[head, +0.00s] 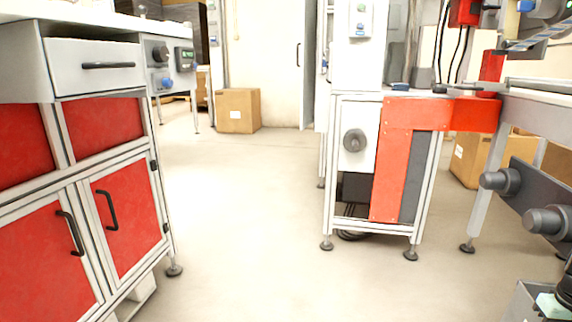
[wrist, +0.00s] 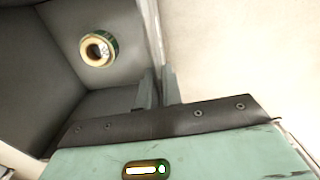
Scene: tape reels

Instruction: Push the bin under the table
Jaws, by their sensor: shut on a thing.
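The grey bin (wrist: 119,20) fills the left of the wrist view, seen from above into its inside. A tape reel (wrist: 112,48) with a yellowish rim and green side lies in it. My gripper (wrist: 158,75) has its two fingers on either side of the bin's thin wall and is shut on it. In the head view, a grey corner of what looks like the bin (head: 519,302) shows at the bottom right, beside a small teal part of my gripper; the rest is cut off. A table (head: 545,105) with pale metal legs stands at the right.
A red-doored cabinet (head: 125,215) stands at the left. A workstation with an orange panel (head: 390,165) stands at centre right on small feet. Dark rollers (head: 548,220) stick out at the right. Cardboard boxes (head: 238,110) sit farther back. The floor between cabinet and workstation is clear.

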